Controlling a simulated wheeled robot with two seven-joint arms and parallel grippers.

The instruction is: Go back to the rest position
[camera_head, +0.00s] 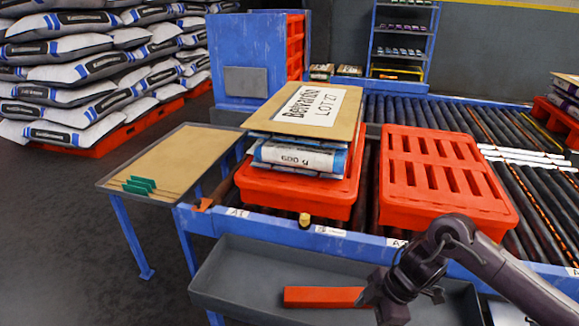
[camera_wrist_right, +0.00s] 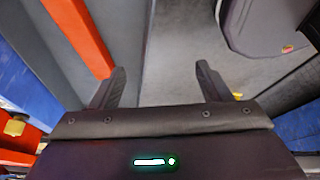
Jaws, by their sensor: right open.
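My right gripper (camera_wrist_right: 160,78) is open, with only bare grey surface between its fingers in the right wrist view. In the head view my right arm comes in from the right and its gripper end (camera_head: 372,298) is low over the grey tray (camera_head: 222,277), at the right end of a red bar (camera_head: 318,297). The red bar lies in the tray; in the wrist view it (camera_wrist_right: 78,38) runs just left of the left finger, outside the jaws. I cannot tell whether they touch. My left gripper is not in view.
A red pallet (camera_head: 295,195) on the roller conveyor bears sacks (camera_head: 300,157) under a labelled cardboard sheet (camera_head: 312,106). An empty red pallet (camera_head: 440,178) stands beside it. A side table (camera_head: 112,185) holds cardboard and green pieces (camera_head: 138,185). The conveyor's blue edge (camera_head: 270,226) runs behind the tray.

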